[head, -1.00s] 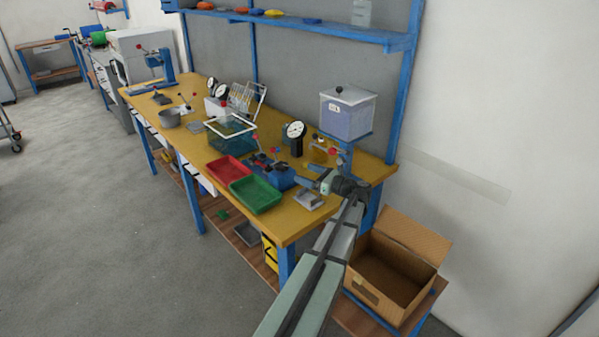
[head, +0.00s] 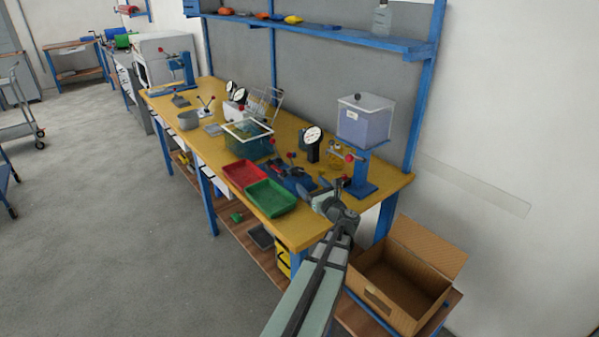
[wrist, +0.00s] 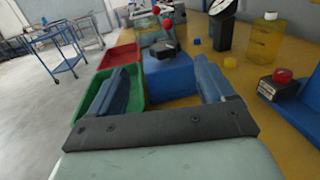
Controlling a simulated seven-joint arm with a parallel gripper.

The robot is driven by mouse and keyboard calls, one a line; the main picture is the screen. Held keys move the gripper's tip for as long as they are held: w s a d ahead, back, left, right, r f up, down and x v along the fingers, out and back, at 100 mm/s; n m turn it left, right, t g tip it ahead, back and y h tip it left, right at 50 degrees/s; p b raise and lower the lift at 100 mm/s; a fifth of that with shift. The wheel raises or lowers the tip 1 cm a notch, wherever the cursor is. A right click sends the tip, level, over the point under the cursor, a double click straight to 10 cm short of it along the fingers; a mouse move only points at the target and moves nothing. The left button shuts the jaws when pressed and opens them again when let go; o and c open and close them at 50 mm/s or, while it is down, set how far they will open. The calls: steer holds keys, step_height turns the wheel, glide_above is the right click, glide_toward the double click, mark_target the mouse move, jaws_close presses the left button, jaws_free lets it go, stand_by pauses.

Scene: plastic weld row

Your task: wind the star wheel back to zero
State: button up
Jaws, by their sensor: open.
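A blue fixture (head: 290,180) stands on the yellow bench beside the red and green trays. In the wrist view it is a blue block (wrist: 168,80) with a black piece on top. Red balls on thin arms (wrist: 160,18) show behind it and seem to belong to the star wheel; its hub and any zero mark are too small to make out. My gripper (head: 322,190) is near the bench's front right, on the near side of the fixture. In the wrist view its two blue fingers (wrist: 165,85) are wide apart and empty, with the block seen beyond the gap.
Red (head: 243,173) and green (head: 270,197) trays lie left of the fixture. A dial gauge (head: 313,138) stands behind it. A blue stand with a clear hopper (head: 365,120) is to the right. An open carton (head: 400,285) sits below.

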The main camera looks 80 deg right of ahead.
mark_target(301, 174)
steer(key=a+m+g, duration=0.1)
steer(key=a+m+g+h, duration=0.1)
steer(key=shift+w+a+f+g, duration=0.15)
steer(key=shift+w+a+g, duration=0.05)
steer(key=shift+a+g, duration=0.15)
steer(key=shift+w+d, duration=0.1)
steer(key=shift+d, duration=0.3)
steer(key=x, duration=1.3)
steer(key=shift+c, duration=0.4)
steer(key=c, duration=0.9)
